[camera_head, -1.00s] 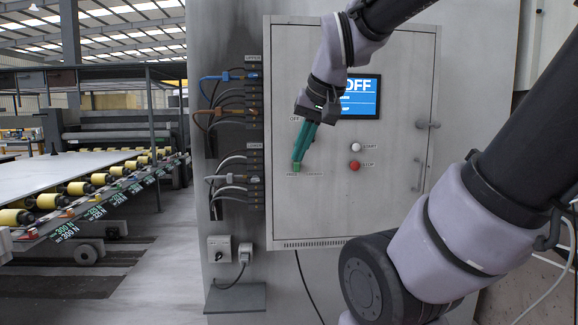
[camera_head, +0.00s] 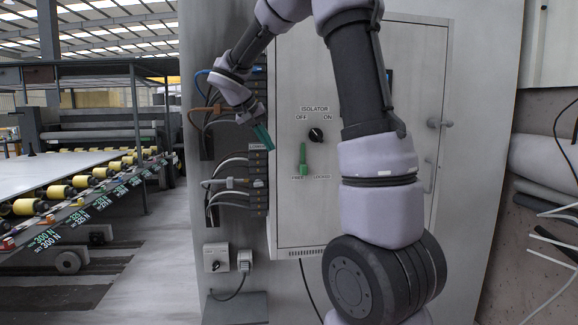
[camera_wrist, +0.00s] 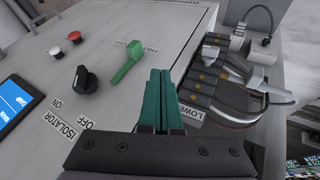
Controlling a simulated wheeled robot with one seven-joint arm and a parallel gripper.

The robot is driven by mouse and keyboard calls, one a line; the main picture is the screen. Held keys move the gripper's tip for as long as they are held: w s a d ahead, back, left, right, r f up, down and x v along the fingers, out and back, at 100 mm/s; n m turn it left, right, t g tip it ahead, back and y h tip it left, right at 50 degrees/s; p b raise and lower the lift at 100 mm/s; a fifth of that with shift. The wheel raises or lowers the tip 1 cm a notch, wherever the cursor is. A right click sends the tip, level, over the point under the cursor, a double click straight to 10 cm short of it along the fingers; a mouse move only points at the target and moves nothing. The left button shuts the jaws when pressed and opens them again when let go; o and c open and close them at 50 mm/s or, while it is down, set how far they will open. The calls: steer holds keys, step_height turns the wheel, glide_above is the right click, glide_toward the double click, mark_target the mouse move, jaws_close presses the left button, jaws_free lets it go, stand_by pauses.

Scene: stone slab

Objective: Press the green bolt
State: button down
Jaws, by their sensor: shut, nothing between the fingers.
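The green bolt (camera_head: 303,158) stands on the front of the grey cabinet (camera_head: 290,215), just below the black isolator knob (camera_head: 316,134) and above the FREE and LOCKED labels. In the wrist view the bolt (camera_wrist: 128,60) shows to the left of my fingers. My gripper (camera_head: 268,145) has green fingers and is shut with nothing between them. In the head view it is to the left of the bolt, near the cabinet's left edge. In the wrist view the fingers (camera_wrist: 161,75) are clearly apart from the bolt in the picture.
Plug rows with cables (camera_head: 257,180) stand close by, left of the cabinet. In the wrist view they are right of my fingers (camera_wrist: 225,75). Red (camera_wrist: 74,36) and white (camera_wrist: 56,53) buttons and a blue screen (camera_wrist: 15,105) are on the panel. My arm hides part of the cabinet in the head view.

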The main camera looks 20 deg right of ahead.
mark_target(307, 165)
steer(key=shift+w, duration=0.25)
steer(key=shift+f, duration=0.1)
steer(key=x, duration=1)
steer(key=d, duration=0.1)
steer(key=s+d, duration=0.1)
steer(key=shift+d, duration=0.9)
steer(key=shift+s+d, duration=0.1)
steer(key=shift+s+d, duration=0.2)
steer(key=shift+d, duration=0.5)
steer(key=shift+s+d, duration=0.25)
steer(key=shift+d, duration=0.45)
steer(key=shift+s+d, duration=0.2)
steer(key=shift+d, duration=0.5)
